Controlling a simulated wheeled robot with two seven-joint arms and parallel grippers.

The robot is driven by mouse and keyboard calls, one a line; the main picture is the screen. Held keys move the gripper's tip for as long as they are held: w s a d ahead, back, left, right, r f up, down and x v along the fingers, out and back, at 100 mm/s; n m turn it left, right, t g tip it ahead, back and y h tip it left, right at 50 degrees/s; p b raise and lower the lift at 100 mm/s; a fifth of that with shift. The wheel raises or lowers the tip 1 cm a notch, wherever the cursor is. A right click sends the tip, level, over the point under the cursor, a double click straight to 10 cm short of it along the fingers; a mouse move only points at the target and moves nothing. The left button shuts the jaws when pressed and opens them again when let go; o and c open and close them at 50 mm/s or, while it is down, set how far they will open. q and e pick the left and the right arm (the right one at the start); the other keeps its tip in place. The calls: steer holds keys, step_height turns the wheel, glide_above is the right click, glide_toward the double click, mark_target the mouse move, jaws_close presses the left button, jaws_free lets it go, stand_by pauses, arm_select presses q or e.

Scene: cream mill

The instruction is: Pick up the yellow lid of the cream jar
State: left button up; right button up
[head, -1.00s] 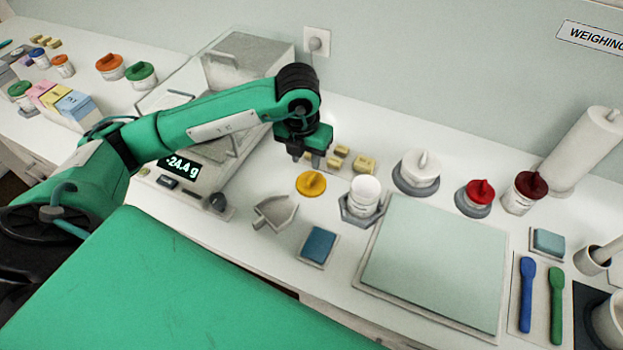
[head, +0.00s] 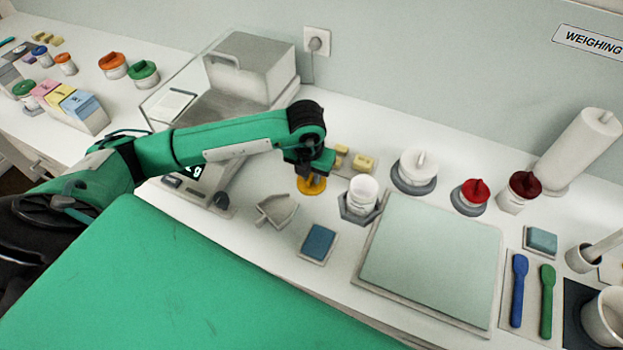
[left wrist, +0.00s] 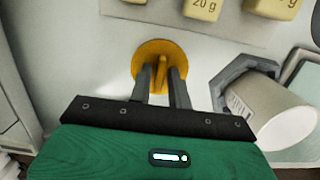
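The yellow lid (head: 313,187) lies on the white bench, partly hidden under my left gripper in the head view. In the left wrist view the lid (left wrist: 146,51) is a round disc with a raised fin. My left gripper (left wrist: 161,75) is low over it, its two fingers apart, one on each side of the fin. I see no clear contact with the fin. The open white cream jar (head: 362,191) stands right of the lid in a grey hexagonal holder (head: 350,214); it also shows in the left wrist view (left wrist: 262,108). My right gripper is out of view.
Yellow weights (head: 362,163) lie just behind the lid.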

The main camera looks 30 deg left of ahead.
arm_select(q)
jaws_close()
steer(key=shift+r, duration=0.15)
